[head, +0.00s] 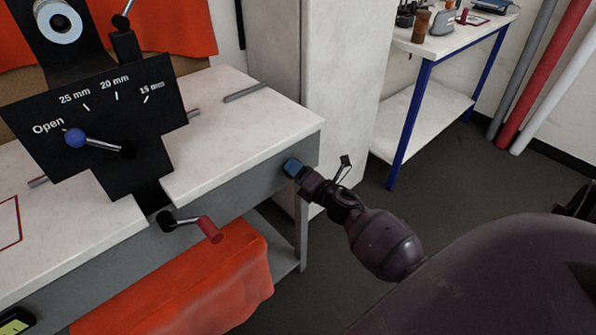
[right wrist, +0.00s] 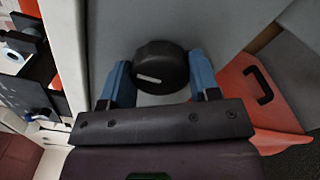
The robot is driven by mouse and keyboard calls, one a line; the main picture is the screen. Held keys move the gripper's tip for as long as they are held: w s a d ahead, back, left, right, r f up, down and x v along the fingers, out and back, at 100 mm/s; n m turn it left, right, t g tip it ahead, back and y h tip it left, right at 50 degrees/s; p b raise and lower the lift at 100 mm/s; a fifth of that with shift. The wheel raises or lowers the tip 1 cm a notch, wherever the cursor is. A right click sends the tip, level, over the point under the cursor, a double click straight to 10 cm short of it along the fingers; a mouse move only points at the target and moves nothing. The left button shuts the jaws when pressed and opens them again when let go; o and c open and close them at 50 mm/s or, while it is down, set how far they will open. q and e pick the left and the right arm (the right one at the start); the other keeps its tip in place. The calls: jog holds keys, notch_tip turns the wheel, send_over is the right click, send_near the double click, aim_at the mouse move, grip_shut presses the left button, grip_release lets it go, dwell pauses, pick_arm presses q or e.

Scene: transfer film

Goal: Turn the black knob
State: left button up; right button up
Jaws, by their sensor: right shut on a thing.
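The black knob (right wrist: 163,66) sits on the grey front face of the workbench in the right wrist view. It is round, with a white mark pointing left in that picture. The blue fingers of my right gripper (right wrist: 161,84) stand on both sides of the knob and are shut on it. In the head view my right gripper (head: 292,167) reaches the right end of the bench's front face and hides the knob. My left gripper is not in view.
The white bench top (head: 240,125) carries a black panel (head: 110,120) with a blue-tipped lever (head: 75,138). A red-handled crank (head: 208,228) juts out below it, left of my gripper. Another table (head: 450,48) stands behind.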

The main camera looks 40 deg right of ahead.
jog(key=shift+f+m+p, duration=0.1)
jog(key=shift+m+p, duration=1.8)
jog(key=shift+m, duration=4)
jog(key=o, duration=0.9)
